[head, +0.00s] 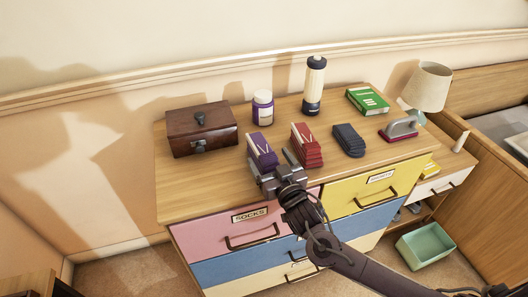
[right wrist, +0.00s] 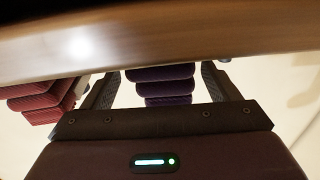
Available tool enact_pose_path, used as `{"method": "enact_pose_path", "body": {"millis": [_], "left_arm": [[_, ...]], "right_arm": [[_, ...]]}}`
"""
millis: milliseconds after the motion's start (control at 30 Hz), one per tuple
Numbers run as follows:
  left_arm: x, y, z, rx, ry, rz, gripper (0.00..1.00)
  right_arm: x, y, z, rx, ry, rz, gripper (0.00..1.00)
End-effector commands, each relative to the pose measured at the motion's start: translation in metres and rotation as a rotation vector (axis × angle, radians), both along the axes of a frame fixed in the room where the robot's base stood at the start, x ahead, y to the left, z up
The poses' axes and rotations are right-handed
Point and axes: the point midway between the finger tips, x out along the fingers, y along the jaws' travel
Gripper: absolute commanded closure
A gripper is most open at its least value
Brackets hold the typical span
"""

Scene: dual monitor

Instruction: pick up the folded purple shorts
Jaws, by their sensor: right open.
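The folded purple shorts (head: 262,149) lie in a stack near the front edge of the dresser top, left of the folded red clothing (head: 307,146). My right gripper (head: 272,167) is at the front edge, close against the near end of the purple shorts, with its jaws open. In the right wrist view, the layered purple shorts (right wrist: 164,84) show between the two spread fingers (right wrist: 162,92), with gaps at both sides. The near end of the stack is partly hidden by the gripper in the head view. My left gripper is not in view.
The red stack (right wrist: 46,98) is close beside one finger. The front left top is clear.

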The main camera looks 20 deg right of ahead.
Motion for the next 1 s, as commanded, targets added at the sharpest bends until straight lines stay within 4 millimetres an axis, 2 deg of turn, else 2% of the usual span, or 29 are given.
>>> {"method": "enact_pose_path", "body": {"millis": [133, 400, 800, 1000], "left_arm": [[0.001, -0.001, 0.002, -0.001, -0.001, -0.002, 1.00], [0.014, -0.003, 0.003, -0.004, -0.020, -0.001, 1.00], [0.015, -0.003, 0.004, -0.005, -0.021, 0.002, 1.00], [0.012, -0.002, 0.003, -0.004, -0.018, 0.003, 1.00]], "right_arm": [[0.018, 0.002, 0.001, 0.000, -0.001, 0.000, 0.18], [0.021, 0.002, 0.000, 0.001, 0.001, 0.000, 0.18], [0.021, 0.002, 0.000, 0.000, 0.001, 0.000, 0.69], [0.021, 0.002, 0.001, 0.000, -0.001, 0.000, 0.70]]}}
